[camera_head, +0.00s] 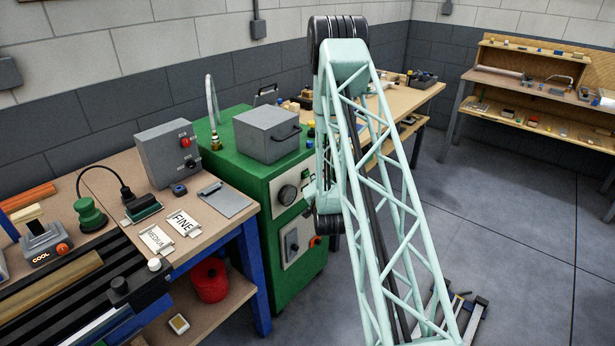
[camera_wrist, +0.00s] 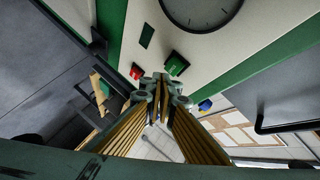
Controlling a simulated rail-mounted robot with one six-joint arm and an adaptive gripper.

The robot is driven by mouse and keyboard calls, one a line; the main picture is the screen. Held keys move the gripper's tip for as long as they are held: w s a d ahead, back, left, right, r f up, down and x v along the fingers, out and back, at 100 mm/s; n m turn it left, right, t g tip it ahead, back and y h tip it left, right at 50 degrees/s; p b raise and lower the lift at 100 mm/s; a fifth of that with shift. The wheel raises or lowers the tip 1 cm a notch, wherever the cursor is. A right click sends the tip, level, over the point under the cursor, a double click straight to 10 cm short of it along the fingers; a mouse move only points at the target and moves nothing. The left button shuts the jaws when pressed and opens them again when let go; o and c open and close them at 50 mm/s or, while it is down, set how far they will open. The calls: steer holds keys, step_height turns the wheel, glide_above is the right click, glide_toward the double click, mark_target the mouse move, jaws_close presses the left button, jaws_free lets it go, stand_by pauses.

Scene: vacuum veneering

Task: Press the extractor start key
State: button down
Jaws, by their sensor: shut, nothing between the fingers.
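A green key (camera_wrist: 176,65) and a red key (camera_wrist: 136,71) sit on the pale front panel (camera_wrist: 160,45) of the green cabinet (camera_head: 238,160). Any lettering on the keys is too small to read. My gripper (camera_wrist: 161,86) is shut and empty, its fingertips just below the two keys in the wrist view, nearer the green one. I cannot tell whether the tips touch the panel. In the head view my own arm hides the gripper and most of the keys' area.
A round gauge (camera_wrist: 203,5) is beside the keys. A grey lidded box (camera_head: 268,134) stands on the cabinet. The workbench at left holds a grey control box (camera_head: 168,152) and a green sander (camera_head: 89,213). Open floor (camera_head: 500,200) lies at right.

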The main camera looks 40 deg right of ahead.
steer(key=shift+w+a+b, duration=0.2)
steer(key=shift+w+b, duration=0.6)
steer(key=shift+w, duration=0.15)
stand_by(1.7)
steer(key=shift+s, duration=0.2)
stand_by(0.3)
steer(key=shift+s+d+b, duration=0.2)
steer(key=shift+s+b, duration=0.5)
steer(key=shift+s, duration=0.1)
steer(key=s+b, duration=0.1)
steer(key=s, duration=0.1)
steer(key=s+d+b, duration=0.1)
steer(key=s+b, duration=0.1)
steer(key=shift+s, duration=0.4)
stand_by(0.4)
steer(key=shift+r, duration=0.1)
stand_by(0.8)
